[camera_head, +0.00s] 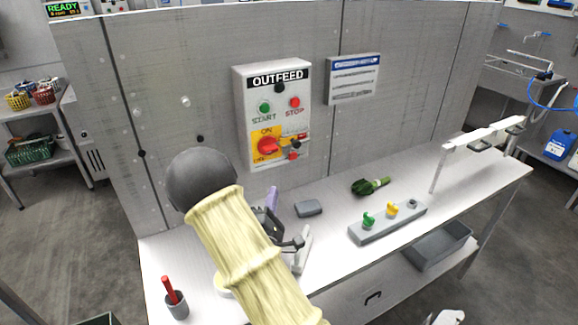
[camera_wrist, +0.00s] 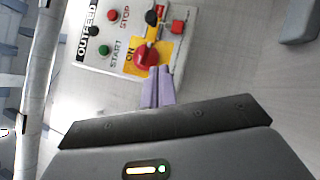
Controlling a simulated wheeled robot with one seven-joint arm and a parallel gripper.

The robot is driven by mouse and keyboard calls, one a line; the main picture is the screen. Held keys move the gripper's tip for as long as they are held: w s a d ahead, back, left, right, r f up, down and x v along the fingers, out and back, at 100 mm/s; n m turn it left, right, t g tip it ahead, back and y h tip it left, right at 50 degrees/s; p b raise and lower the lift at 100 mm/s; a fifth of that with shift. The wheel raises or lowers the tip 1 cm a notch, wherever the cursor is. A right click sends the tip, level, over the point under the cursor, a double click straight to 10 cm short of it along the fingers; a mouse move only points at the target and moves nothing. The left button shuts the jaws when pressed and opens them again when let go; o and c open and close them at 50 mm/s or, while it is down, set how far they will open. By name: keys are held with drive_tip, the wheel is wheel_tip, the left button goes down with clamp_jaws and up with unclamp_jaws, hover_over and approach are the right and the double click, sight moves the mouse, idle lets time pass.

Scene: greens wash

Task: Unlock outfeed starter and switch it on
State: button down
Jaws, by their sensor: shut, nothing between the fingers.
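The outfeed starter (camera_head: 240,85) is a pale box on the grey wall, with a green START button (camera_head: 264,107) and a red STOP button (camera_head: 295,102). Below them a red rotary handle (camera_head: 267,146) sits on a yellow plate marked ON; its exact angle is hard to read. Small red and dark lock parts (camera_head: 295,144) are at the plate's right side; whether they are locked is unclear. My gripper (camera_wrist: 158,87) has purple fingers, shut and empty. In the wrist view its tips appear close to the red handle (camera_wrist: 146,56); contact cannot be told.
A grey rack (camera_head: 387,226) on the bench holds a green piece (camera_head: 368,221), a yellow piece (camera_head: 392,209) and a grey knob-like piece (camera_head: 412,203). Greens (camera_head: 370,186), a grey block (camera_head: 308,208) and a cup with a red stick (camera_head: 177,305) stand nearby. A sign (camera_head: 353,80) hangs right of the starter.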

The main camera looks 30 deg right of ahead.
drive_tip(key=shift+s+r, duration=0.1)
drive_tip(key=shift+r, duration=0.05)
drive_tip(key=p, duration=0.4)
approach(287, 144)
drive_tip(key=w, duration=0.3)
drive_tip(key=d, duration=0.1)
drive_tip(key=d+r, duration=0.1)
drive_tip(key=d+p, duration=0.1)
drive_tip(key=shift+d+r, duration=0.3)
drive_tip(key=shift+r, duration=0.1)
